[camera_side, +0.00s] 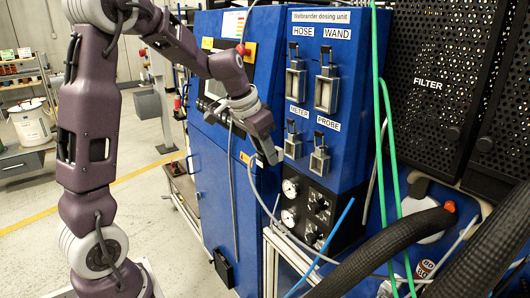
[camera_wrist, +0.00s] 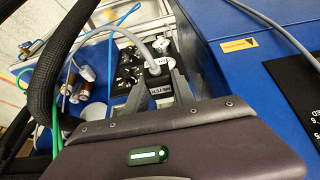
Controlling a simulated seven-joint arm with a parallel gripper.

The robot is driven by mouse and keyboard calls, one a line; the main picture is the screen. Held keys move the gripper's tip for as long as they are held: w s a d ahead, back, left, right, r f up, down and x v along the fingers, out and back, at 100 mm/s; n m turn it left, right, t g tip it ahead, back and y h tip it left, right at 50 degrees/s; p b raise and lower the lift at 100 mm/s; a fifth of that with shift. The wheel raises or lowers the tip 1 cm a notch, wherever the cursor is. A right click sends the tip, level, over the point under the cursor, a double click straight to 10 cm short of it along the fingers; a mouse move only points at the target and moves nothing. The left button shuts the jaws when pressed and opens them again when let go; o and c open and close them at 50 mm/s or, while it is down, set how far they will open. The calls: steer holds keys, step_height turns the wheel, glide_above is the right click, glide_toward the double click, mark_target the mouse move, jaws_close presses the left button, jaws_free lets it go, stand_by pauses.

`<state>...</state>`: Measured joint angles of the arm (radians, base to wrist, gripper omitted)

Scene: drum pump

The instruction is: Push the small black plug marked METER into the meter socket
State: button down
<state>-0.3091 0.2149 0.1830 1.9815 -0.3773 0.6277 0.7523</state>
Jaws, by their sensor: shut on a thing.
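My gripper (camera_side: 276,155) is at the left edge of the blue dosing unit's front panel, beside the meter socket (camera_side: 292,146) under the METER label. In the wrist view my gripper (camera_wrist: 160,88) is shut on a small plug (camera_wrist: 155,68) with a white tag and a grey cable. The plug's marking is too small to read, and its body is partly hidden between the fingers. In the side view the plug is hidden at the fingertips. I cannot tell whether it touches the socket.
The probe socket (camera_side: 319,160) is just right of the meter socket. The HOSE (camera_side: 295,80) and WAND (camera_side: 327,92) holders are above. Gauges (camera_side: 289,188) and black fittings sit below. Green hoses (camera_side: 390,150) hang at the right, and thick black hoses (camera_side: 390,245) cross the lower right.

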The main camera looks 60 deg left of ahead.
steer(key=shift+w, duration=2.25)
stand_by(1.7)
steer(key=c, duration=1)
jaws_free()
steer(key=shift+o, duration=0.2)
steer(key=shift+r, duration=0.1)
steer(key=shift+v, duration=4.45)
